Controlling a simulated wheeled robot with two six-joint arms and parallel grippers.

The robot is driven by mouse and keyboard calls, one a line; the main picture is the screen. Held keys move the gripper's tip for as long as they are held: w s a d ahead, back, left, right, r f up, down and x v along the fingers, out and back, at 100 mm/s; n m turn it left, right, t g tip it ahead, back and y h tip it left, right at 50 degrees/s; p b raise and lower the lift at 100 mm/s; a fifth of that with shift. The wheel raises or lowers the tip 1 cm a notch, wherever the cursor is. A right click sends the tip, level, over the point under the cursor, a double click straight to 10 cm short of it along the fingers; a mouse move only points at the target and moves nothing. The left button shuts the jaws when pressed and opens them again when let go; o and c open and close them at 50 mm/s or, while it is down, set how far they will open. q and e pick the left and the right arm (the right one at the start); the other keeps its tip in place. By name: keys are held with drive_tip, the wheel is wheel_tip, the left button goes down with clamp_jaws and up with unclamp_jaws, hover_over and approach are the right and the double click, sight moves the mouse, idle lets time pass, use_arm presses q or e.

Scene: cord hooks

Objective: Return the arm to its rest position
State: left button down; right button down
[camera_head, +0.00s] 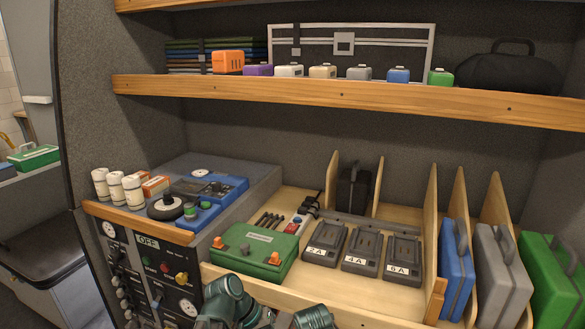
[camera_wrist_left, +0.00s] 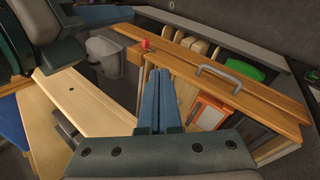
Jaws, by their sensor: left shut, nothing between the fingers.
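My left gripper (camera_wrist_left: 160,98) shows in the left wrist view with its two blue fingers together and nothing between them. The fingertips appear in front of a wooden-edged bench. No fingertips show in the head view, and my right gripper is not seen there.
A charger (camera_head: 325,245) stands on the wooden counter with others beside it. Blue (camera_head: 456,268), grey (camera_head: 500,275) and green (camera_head: 552,280) cases stand at right. The upper shelf (camera_head: 340,92) runs across the back. The wrist view shows a grey handle (camera_wrist_left: 218,76).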

use_arm(q)
drive_tip(key=s+a+m+y+p, duration=0.2)
drive_tip(key=s+m+y, duration=0.1)
drive_tip(key=s+y, duration=0.4)
drive_tip(key=shift+s+a+y+p, duration=0.35)
drive_tip(key=shift+a+y+p, duration=0.05)
drive_tip(key=shift+y, duration=0.2)
idle(0.4)
